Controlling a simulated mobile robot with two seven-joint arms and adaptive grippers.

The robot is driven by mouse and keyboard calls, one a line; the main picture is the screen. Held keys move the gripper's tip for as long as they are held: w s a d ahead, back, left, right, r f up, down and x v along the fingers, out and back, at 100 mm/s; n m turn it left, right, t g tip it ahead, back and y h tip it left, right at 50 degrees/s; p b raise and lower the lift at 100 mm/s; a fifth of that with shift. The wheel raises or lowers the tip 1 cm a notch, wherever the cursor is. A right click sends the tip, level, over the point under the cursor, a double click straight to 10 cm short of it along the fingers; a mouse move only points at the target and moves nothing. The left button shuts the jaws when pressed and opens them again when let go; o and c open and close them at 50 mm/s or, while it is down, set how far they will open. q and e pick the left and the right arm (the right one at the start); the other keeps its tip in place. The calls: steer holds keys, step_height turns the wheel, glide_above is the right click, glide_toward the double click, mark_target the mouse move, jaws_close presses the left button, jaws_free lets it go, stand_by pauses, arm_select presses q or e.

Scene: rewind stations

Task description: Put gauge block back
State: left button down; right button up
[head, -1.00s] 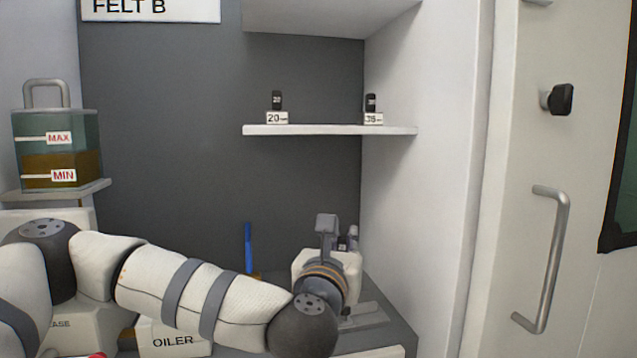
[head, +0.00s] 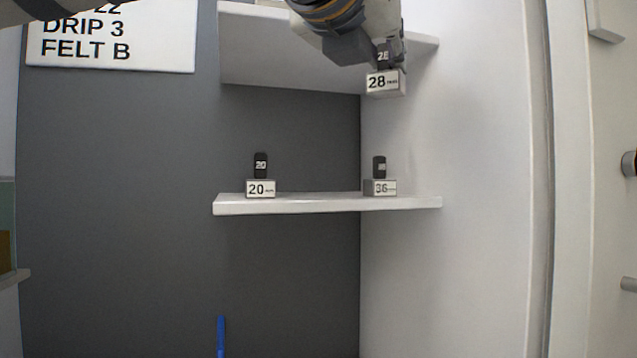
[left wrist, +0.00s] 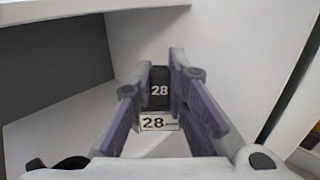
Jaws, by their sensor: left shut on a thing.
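My left gripper (head: 384,42) comes in from the top of the head view and is shut on the 28 gauge block (head: 385,84), holding it by its dark knob. The block has a white label reading 28 and hangs in front of the upper right of the shelving. In the left wrist view the same block (left wrist: 158,122) sits between the two purple-lined fingers. The 20 block (head: 261,188) and the 36 block (head: 380,187) stand upright on the white shelf (head: 320,205), with a bare gap between them. My right gripper is out of view.
A white upper shelf (head: 285,55) is behind and left of the held block. A white wall (head: 480,180) bounds the right side. A blue upright item (head: 221,337) stands low at left. A lettered sign (head: 110,45) is at upper left.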

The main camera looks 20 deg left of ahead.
arm_select(q)
steer(key=w+a+f, duration=0.2)
steer(key=a+f, duration=0.1)
steer(key=f, duration=0.1)
steer(key=w+a+f, duration=0.2)
steer(key=a+f, duration=0.1)
steer(key=f, duration=0.1)
steer(key=w+a+f, duration=0.3)
steer(key=shift+a+f, duration=0.2)
steer(key=shift+f, duration=0.2)
steer(key=shift+f+b, duration=0.3)
steer(key=shift+b, duration=0.05)
steer(key=shift+s+r, duration=0.15)
steer(key=c, duration=1.6)
jaws_free()
